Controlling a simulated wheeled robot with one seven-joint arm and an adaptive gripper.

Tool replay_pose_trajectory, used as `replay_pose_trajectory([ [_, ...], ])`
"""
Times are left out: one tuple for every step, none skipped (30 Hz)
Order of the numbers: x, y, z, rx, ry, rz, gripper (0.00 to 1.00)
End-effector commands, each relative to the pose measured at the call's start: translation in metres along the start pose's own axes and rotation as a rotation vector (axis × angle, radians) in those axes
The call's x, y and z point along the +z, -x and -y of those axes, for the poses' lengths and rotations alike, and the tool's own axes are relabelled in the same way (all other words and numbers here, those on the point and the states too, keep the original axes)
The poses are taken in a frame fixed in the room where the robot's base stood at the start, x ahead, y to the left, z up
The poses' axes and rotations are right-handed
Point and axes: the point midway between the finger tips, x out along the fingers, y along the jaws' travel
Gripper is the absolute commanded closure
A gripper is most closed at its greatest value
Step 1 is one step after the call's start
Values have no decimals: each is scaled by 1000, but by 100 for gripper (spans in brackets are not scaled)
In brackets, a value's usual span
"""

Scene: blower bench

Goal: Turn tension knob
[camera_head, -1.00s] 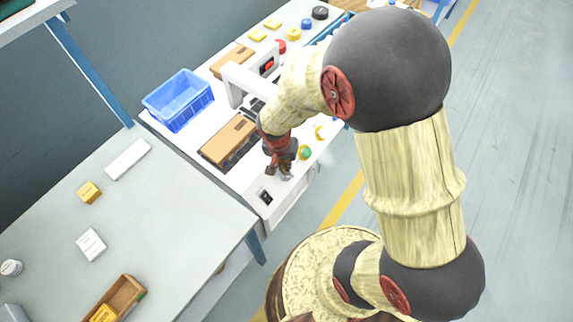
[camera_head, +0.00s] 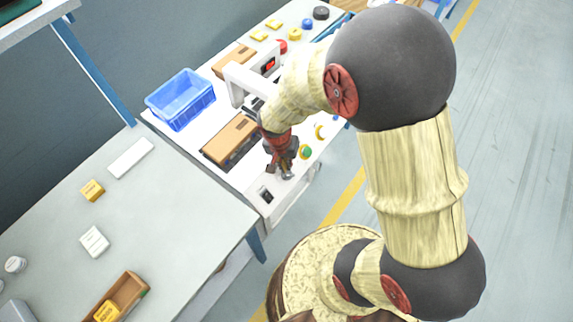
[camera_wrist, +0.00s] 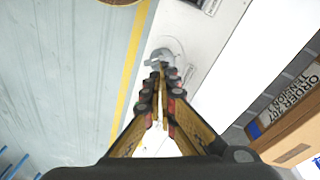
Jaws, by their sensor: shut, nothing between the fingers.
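The tension knob (camera_wrist: 162,57), a grey knob with a faint arc marked on the white panel around it, shows in the wrist view just beyond my fingertips. In the head view the grey knob (camera_head: 288,175) shows partly below my gripper (camera_head: 281,169), which covers much of it. My gripper in the wrist view (camera_wrist: 161,72) points at the knob with its fingertips together and nothing held. The fingertips overlap the knob's near edge in the picture; I cannot tell whether they touch it.
A black switch (camera_head: 266,195) is near the panel's front end. A green button (camera_head: 305,152) and yellow ring (camera_head: 320,132) lie beyond the gripper. A cardboard box (camera_head: 230,138) and blue crate (camera_head: 181,98) stand to the left. A grey table (camera_head: 150,220) is at lower left.

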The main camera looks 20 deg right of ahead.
Motion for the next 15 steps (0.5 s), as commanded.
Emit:
replay_pose_trajectory([
  [-4, 2, 1, 0, -1, 0, 100],
  [-6, 4, 1, 0, 0, 0, 100],
  [-10, 6, 2, 0, -1, 0, 100],
  [-14, 9, 2, 0, -1, 1, 100],
  [-18, 11, 3, 1, -1, 1, 100],
  [-24, 14, 4, 2, 1, 3, 100],
  [-29, 17, 4, 3, 1, 4, 100],
  [-27, 25, 5, 0, 3, 1, 100],
  [-24, 35, 5, 0, 4, 1, 100],
  [-23, 42, 6, -1, 4, 0, 100],
  [-22, 49, 6, -2, 4, 0, 100],
  [-20, 57, 6, -1, 4, 0, 100],
  [-19, 63, 7, -2, 5, 0, 100],
  [-18, 69, 7, -1, 5, 0, 100],
  [-16, 76, 6, 0, 5, 1, 100],
])
